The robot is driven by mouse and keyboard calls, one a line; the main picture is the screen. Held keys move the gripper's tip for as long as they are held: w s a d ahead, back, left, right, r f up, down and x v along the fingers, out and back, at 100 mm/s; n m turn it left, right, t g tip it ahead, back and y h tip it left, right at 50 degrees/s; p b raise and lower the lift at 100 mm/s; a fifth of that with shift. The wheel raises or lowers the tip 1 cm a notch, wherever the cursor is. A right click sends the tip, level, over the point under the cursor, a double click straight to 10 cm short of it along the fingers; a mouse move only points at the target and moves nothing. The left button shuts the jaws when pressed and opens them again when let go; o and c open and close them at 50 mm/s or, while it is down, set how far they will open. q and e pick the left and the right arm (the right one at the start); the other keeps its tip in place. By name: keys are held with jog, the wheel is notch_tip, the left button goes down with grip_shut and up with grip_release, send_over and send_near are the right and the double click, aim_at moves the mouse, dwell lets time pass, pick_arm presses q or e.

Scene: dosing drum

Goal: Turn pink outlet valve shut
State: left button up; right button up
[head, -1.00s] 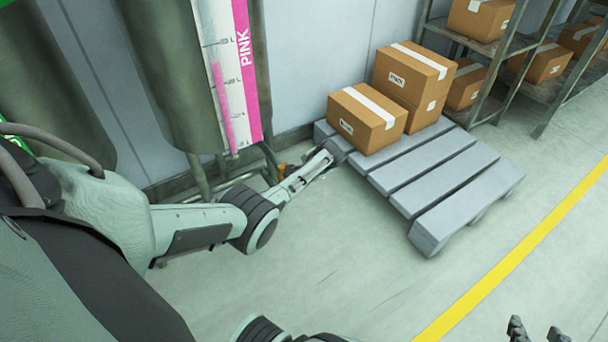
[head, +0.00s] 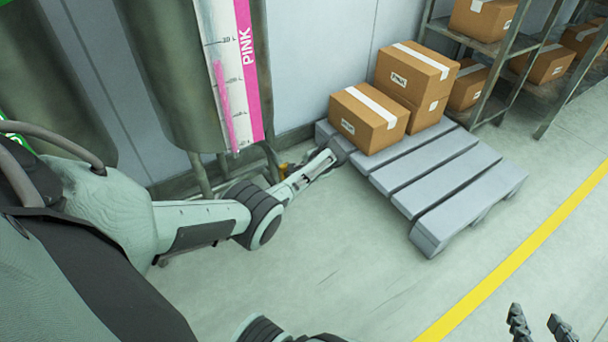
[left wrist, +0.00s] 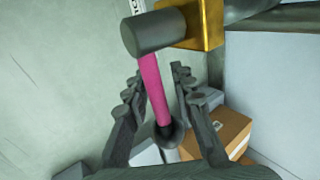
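The pink outlet valve shows in the left wrist view as a pink lever (left wrist: 153,88) running from a dark round hub (left wrist: 153,33) to a dark tip. A brass valve body (left wrist: 205,22) is beside the hub. My left gripper (left wrist: 157,82) is open, with one finger on each side of the lever and gaps visible on both sides. In the head view, my left arm reaches low beside the drum with the PINK label (head: 245,60); its forearm hides most of the valve and gripper. My right gripper (head: 540,325) is open and empty at the bottom right.
A grey pallet (head: 440,190) with cardboard boxes (head: 368,118) stands just beyond the left gripper. A shelf (head: 520,85) with more boxes is behind it. A yellow floor line (head: 520,250) runs at right. The floor between is clear.

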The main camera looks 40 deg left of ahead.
pick_arm(q)
jog(key=v, duration=1.2)
dwell(0.4)
